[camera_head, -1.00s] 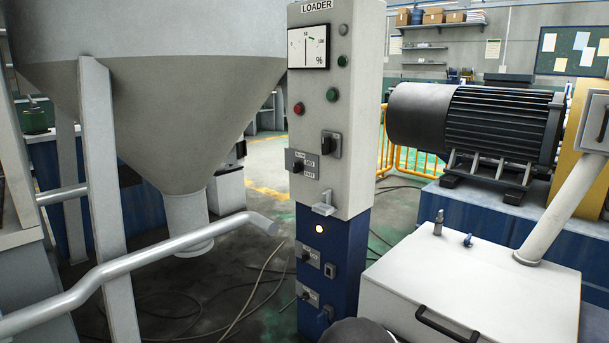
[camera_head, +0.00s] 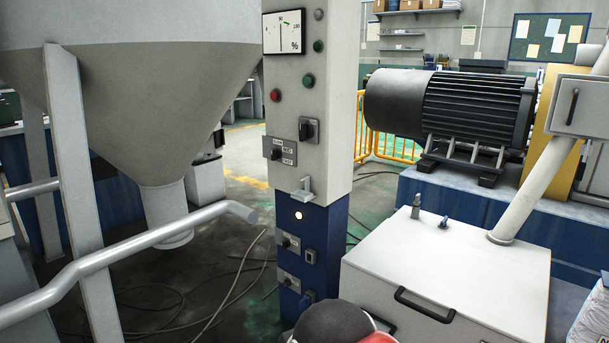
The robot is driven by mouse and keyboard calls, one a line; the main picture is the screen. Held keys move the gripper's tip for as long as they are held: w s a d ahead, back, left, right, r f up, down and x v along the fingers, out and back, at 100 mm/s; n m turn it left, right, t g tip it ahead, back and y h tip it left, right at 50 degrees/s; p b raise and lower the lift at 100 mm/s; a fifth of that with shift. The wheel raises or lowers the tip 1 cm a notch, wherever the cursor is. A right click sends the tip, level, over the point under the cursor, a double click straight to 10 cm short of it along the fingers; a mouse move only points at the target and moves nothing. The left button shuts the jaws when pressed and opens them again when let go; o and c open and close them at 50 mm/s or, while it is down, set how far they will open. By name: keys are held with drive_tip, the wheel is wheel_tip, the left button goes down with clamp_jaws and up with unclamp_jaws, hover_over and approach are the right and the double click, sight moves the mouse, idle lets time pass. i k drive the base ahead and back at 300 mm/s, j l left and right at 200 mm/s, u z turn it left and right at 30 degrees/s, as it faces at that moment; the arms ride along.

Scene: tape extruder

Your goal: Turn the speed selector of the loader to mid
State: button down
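The loader (camera_head: 342,110) is an upright column with a pale grey upper part and a blue lower part. A labelled plate with a dark knob, apparently the speed selector (camera_head: 274,152), sits on its left front below a red button. Its lettering is too small to read surely, and I cannot tell the knob's setting. A second dark rotary switch (camera_head: 308,130) is to its upper right. A dark rounded part with red, seemingly of my own arm, shows at the bottom edge, well below the selector. My gripper's fingers are not in view.
A pale pipe (camera_head: 130,255) crosses in front of a grey hopper (camera_head: 150,110) at left. A white box with a black handle (camera_head: 425,305) stands at right, before a black motor (camera_head: 450,105). Cables (camera_head: 215,300) lie on the floor left of the column.

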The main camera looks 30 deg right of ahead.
sight(275, 154)
drive_tip(key=z, duration=0.3)
drive_tip(key=i+j+z, duration=0.15)
drive_tip(key=z, duration=0.35)
drive_tip(key=i+j+z, duration=0.15)
drive_tip(key=z, duration=0.3)
drive_tip(key=j+z, duration=0.5)
drive_tip(key=i+l, duration=0.05)
drive_tip(key=l, duration=0.05)
